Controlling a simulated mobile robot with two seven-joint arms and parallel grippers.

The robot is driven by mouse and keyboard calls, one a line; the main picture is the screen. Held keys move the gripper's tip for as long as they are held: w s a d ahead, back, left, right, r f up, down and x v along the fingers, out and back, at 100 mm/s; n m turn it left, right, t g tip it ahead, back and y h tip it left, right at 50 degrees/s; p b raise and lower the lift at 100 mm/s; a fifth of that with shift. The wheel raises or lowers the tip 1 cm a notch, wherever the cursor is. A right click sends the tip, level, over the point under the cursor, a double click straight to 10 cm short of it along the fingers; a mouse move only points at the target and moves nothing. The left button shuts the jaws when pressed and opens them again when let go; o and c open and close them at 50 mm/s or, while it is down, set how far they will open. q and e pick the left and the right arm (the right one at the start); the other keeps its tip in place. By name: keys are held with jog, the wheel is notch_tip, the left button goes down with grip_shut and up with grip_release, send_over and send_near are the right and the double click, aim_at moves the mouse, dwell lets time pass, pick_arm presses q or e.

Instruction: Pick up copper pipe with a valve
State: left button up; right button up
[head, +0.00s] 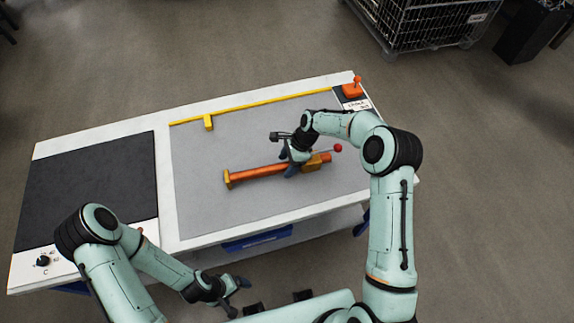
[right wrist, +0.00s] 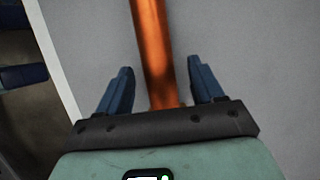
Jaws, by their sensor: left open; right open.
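The copper pipe (head: 258,171) lies on the grey work surface, with a brass end piece (head: 227,178) at its left end. At its right end is a brass valve body (head: 314,162) with a red knob (head: 338,148). My right gripper (head: 290,169) is over the pipe near the valve end. In the right wrist view the pipe (right wrist: 153,50) runs between the two open blue fingers (right wrist: 158,88), with a gap on each side. My left gripper (head: 240,284) is open and empty, off the table's front edge.
The white-edged table (head: 100,136) has a black mat (head: 90,190) at left. A yellow rail (head: 255,104) with a yellow block (head: 208,123) lies along the back. An orange device (head: 352,89) stands at the back right corner. A wire cage (head: 420,25) stands beyond.

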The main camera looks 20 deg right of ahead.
jog(key=shift+a+f, duration=0.15)
jog(key=shift+f, duration=0.25)
grip_shut()
jog(key=shift+r, duration=0.1)
